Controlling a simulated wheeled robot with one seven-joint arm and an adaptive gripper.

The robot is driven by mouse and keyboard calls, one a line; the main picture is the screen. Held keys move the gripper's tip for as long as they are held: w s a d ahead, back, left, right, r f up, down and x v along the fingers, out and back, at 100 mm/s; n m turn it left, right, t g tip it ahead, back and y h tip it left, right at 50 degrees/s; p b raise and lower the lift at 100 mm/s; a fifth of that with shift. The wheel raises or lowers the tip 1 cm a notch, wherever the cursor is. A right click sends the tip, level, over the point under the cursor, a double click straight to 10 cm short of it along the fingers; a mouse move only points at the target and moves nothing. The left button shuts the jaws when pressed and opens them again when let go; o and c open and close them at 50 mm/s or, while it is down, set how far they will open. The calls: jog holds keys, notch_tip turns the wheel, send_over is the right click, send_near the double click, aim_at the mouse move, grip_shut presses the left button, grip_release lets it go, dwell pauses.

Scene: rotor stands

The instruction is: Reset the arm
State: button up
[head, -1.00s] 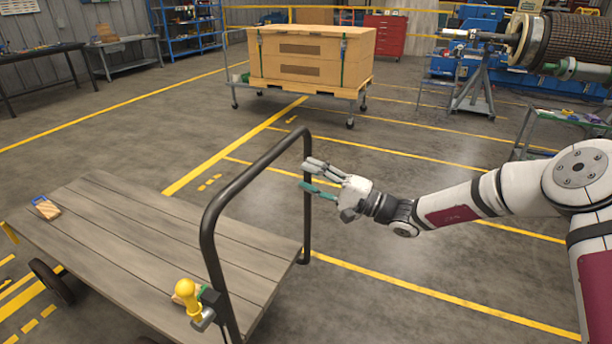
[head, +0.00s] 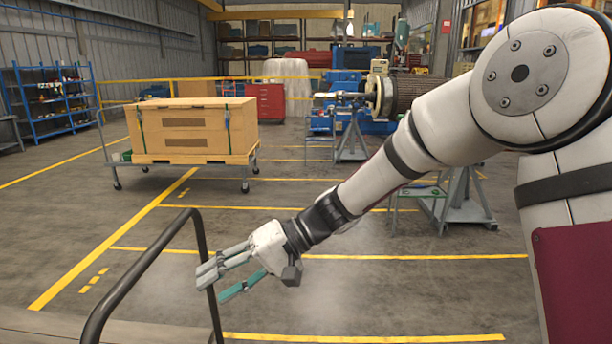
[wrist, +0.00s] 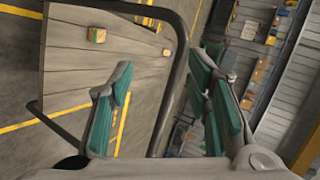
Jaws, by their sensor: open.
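My gripper (head: 228,278) is open and empty in the head view, at the end of my white arm, which reaches in from the right. Its grey and teal fingers point left, close to the black cart handle (head: 150,262); I cannot tell whether they touch it. In the wrist view my gripper (wrist: 160,105) shows its teal pads spread wide, with nothing between them. The handle's bar (wrist: 176,85) runs behind the gap between the fingers.
The cart's wooden deck (wrist: 75,70) carries a small wood-and-green block (wrist: 97,35). A wooden crate (head: 190,130) on a wheeled trolley stands behind. A rotor (head: 410,95) on stands (head: 352,135) is farther back. Open grey floor lies between.

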jog(key=s+d+r+m+t+h+p, duration=0.1)
jog(key=s+d+r+t+h, duration=0.1)
jog(key=s+d, duration=0.5)
jog(key=s+d+r+m+t+h+p, duration=0.1)
jog(key=s+d+r+h, duration=0.4)
jog(key=d, duration=1)
jog(key=s+d+r+m+t+h+p, duration=0.2)
jog(key=s+d+r+t+h, duration=0.1)
jog(key=s+d, duration=0.8)
jog(key=shift+d+r+m+t+h, duration=0.15)
jog(key=shift+d+m+t+h, duration=0.3)
jog(key=shift+t+h, duration=0.5)
